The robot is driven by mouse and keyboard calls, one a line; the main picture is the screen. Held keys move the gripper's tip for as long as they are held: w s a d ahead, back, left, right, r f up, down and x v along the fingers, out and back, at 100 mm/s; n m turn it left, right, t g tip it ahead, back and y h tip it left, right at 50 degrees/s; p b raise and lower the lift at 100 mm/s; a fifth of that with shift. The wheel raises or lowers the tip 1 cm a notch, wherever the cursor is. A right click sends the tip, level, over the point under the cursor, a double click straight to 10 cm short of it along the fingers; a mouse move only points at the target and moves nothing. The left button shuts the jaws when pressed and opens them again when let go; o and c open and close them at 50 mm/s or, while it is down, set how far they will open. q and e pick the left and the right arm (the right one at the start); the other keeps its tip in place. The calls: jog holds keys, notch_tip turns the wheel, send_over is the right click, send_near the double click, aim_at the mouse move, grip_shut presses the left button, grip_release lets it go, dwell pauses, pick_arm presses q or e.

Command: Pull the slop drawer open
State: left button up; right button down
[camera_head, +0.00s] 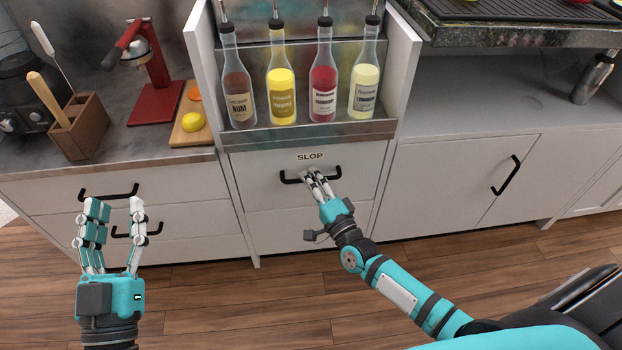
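The slop drawer (355,164) is a white front below the bottle rack, with a "SLOP" label (310,157) and a black bar handle (290,178). Its front looks flush with the cabinet. My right gripper (318,174) is at the middle of this handle, its fingers over the bar. The fingers look close together, but whether they are closed round the bar is hard to see. My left gripper (115,204) is open and empty, raised at the lower left in front of the left drawers.
Several bottles, including rum (237,85), stand in the rack above the drawer. The left counter holds a red juicer press (155,75), a cutting board (196,115) with a lemon, and a wooden holder (80,127). Clear wooden floor (260,310) lies in front.

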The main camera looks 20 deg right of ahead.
jog(key=shift+s+f, duration=0.1)
jog(key=shift+s, duration=0.05)
pick_arm(q)
notch_tip(320, 180, down, 12)
jog(key=a+g+y+p, duration=0.2)
jog(key=g+y+p, duration=0.15)
jog(key=g, duration=0.45)
jog(key=s+a+f+g+y+p, duration=0.1)
jog(key=s+a+f+g, duration=0.1)
jog(key=s+f+g, duration=0.2)
jog(key=s+a+f+g+p, duration=0.1)
jog(key=s+f+g, duration=0.3)
jog(key=s, duration=0.4)
jog(key=shift+s+a+f+n+g+y+p, duration=0.3)
jog(key=shift+s+a+f+n+y+p, duration=0.1)
jog(key=shift+a+f, duration=0.35)
pick_arm(e)
jog(key=s+a, duration=0.3)
jog(key=s, duration=0.7)
jog(key=s+a, duration=0.2)
jog(key=s, duration=0.9)
jog(key=shift+s+a, duration=0.15)
jog(key=shift+a, duration=0.25)
pick_arm(q)
jog(key=shift+r, duration=0.1)
pick_arm(e)
jog(key=shift+f, duration=0.1)
